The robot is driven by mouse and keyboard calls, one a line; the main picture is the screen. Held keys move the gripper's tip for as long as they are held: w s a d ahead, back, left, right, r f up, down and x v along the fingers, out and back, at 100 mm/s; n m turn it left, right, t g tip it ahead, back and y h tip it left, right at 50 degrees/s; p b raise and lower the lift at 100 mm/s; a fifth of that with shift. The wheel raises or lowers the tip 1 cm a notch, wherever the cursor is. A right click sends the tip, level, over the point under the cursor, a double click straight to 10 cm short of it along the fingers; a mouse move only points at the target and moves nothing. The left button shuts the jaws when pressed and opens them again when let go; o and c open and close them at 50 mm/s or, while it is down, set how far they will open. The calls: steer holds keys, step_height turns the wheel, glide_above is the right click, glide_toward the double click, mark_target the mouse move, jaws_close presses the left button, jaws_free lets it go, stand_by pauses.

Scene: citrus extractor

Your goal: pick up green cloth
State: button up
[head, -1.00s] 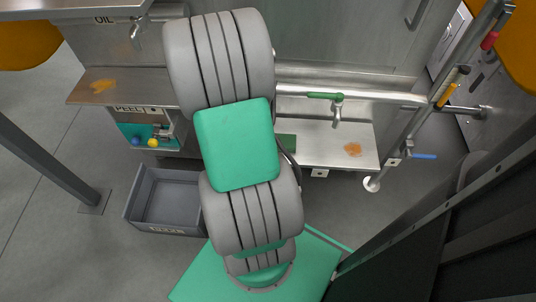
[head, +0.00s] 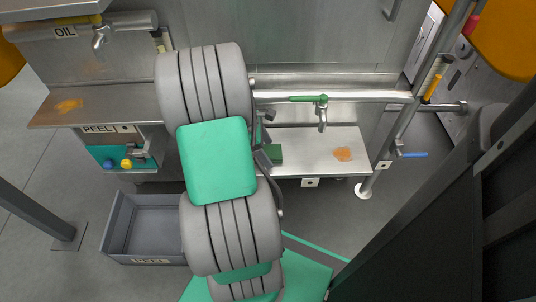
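A grey and dark part that looks like my gripper (head: 264,157) shows at the arm's right edge, beside the cloth's left side. Its fingers are mostly hidden or too small to make out. I cannot tell whether it touches the cloth, or whether it is open or shut.
The steel shelf (head: 330,140) has an orange smear at right. A pipe with a green-handled tap (head: 321,112) runs above it. A grey crate (head: 118,225) stands on the floor at left. The PEEL outlet (head: 108,129) is left of my arm. A dark upright structure fills the right.

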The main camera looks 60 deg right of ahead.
steer(key=c, duration=1.4)
step_height(320, 180, up, 28)
steer(key=p, duration=1.3)
steer(key=o, duration=0.9)
steer(key=shift+c, duration=0.2)
steer(key=c, duration=0.6)
steer(key=shift+o, duration=0.2)
steer(key=shift+a, duration=0.1)
